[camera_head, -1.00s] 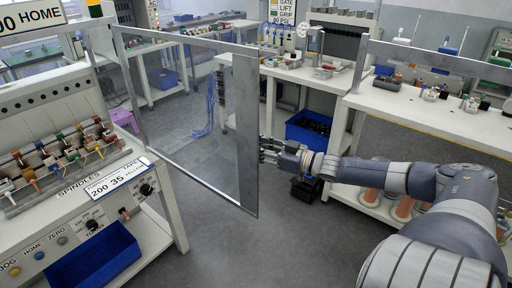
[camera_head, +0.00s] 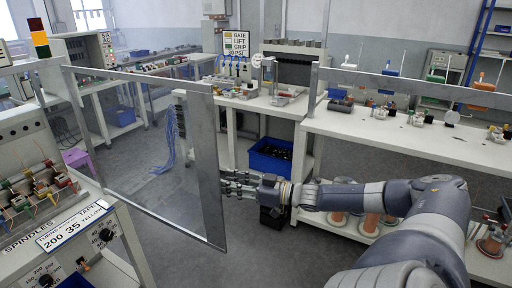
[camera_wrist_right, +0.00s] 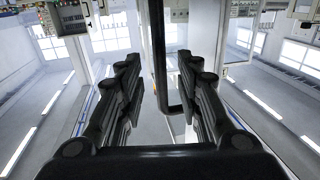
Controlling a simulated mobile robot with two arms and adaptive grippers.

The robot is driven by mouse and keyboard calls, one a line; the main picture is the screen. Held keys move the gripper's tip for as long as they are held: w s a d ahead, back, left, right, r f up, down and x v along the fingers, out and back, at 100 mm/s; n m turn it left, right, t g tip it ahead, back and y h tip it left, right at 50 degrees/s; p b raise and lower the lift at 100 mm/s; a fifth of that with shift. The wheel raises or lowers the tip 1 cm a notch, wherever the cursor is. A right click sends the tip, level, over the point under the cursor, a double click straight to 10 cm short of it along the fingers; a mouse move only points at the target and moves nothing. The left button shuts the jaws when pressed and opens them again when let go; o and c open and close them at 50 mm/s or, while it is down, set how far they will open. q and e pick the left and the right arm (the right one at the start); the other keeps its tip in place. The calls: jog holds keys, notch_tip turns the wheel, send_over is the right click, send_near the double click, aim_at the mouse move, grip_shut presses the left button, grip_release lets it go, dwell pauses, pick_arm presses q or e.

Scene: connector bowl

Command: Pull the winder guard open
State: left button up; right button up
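The winder guard (camera_head: 207,150) is a clear panel in a grey metal frame. It stands swung out from the winder (camera_head: 40,195) at the left of the head view, over the open floor. My right gripper (camera_head: 226,184) is at the guard's free right edge. In the right wrist view my gripper (camera_wrist_right: 160,95) has its two fingers well apart, with a dark bent bar (camera_wrist_right: 160,60) showing in the gap between them. The bar looks like a handle; I cannot tell whether the fingers touch it. My left gripper is not in view.
A white bench (camera_head: 400,132) with small fixtures runs along the right, with copper-coloured spools on its lower shelf. A blue bin (camera_head: 270,157) sits below the back bench. Blue cables (camera_head: 168,140) hang behind the guard. Grey floor is clear in front of the guard.

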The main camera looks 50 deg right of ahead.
jog(key=v, duration=0.7)
jog(key=shift+s, duration=0.2)
jog(key=shift+d+f, duration=0.1)
jog(key=shift+d, duration=0.05)
